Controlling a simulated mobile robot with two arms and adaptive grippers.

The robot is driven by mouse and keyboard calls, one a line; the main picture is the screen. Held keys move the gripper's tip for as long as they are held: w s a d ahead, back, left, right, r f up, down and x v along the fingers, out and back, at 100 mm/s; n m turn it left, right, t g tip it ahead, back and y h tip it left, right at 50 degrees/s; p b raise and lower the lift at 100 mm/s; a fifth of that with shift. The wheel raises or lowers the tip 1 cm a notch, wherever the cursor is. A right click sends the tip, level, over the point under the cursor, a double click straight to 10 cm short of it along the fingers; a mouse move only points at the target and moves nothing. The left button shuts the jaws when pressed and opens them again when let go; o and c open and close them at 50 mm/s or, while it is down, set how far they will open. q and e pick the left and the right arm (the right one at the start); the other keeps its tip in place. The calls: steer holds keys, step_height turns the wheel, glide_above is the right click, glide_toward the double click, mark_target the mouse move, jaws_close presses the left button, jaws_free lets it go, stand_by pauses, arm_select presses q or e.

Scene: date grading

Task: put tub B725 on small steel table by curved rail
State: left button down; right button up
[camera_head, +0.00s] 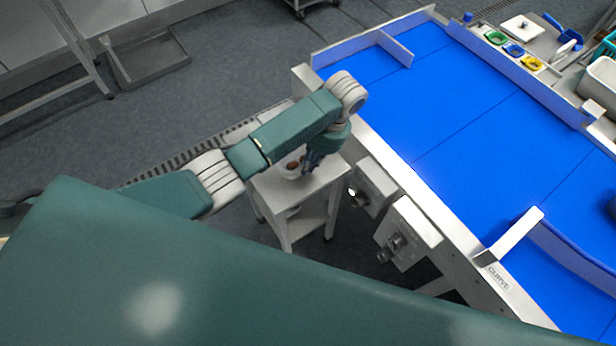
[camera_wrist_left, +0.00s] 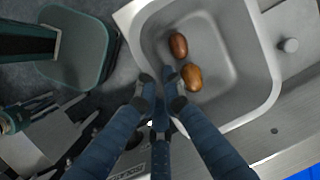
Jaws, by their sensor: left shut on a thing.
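The tub is a pale, round-cornered container with two brown dates in it. It shows in the head view (camera_head: 287,174) over the small steel table (camera_head: 282,200), which stands beside the conveyor. In the left wrist view the tub (camera_wrist_left: 237,88) fills the upper right. My left gripper (camera_head: 313,160) is shut on the tub's near wall, with its fingertips (camera_wrist_left: 161,92) at the rim. I cannot tell whether the tub's base touches the table top. The arm hides part of the tub, and no tub code is readable. My right gripper is not in view.
The conveyor with a blue belt (camera_head: 470,110) fills the right side, and its steel edge bears the word CURVE. Control boxes (camera_head: 408,230) stick out between it and the table. Several small coloured dishes (camera_head: 514,50) lie beyond the belt.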

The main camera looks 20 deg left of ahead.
arm_select(q)
step_height(320, 180, down, 5)
steer(key=shift+f, duration=0.3)
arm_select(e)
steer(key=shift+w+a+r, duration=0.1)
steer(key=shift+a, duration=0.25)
arm_select(q)
steer(key=shift+f, duration=0.15)
steer(key=c, duration=1.9)
jaws_free()
